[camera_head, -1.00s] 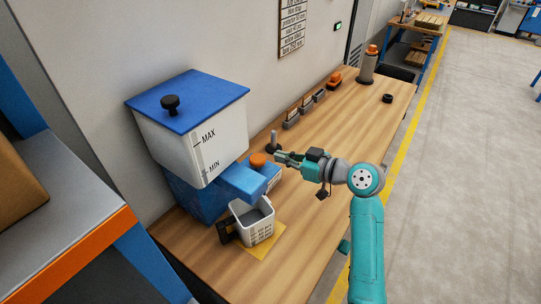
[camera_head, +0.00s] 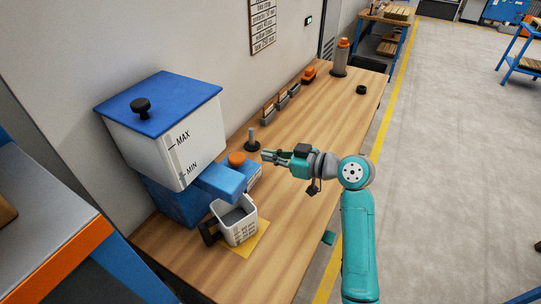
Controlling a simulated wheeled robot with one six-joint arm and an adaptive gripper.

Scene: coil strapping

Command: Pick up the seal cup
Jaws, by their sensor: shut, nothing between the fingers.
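The seal cup (camera_head: 240,227) is a white, square-sided open cup with a black handle on its left and dark markings on its front. It stands upright on a yellow mat (camera_head: 260,238) under the blue spout of the dispenser (camera_head: 165,140). My gripper (camera_head: 264,157) is shut and empty above the bench, behind the cup and slightly to its right, well apart from it. Its fingers point left toward the orange knob and the small grey post. The inside of the cup shows only partly.
A grey post (camera_head: 252,139) stands near my fingertips. Grey holders (camera_head: 281,101), an orange item (camera_head: 308,75) and a grey cylinder (camera_head: 341,60) line the wooden bench's far part. The bench (camera_head: 285,215) is clear right of the cup.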

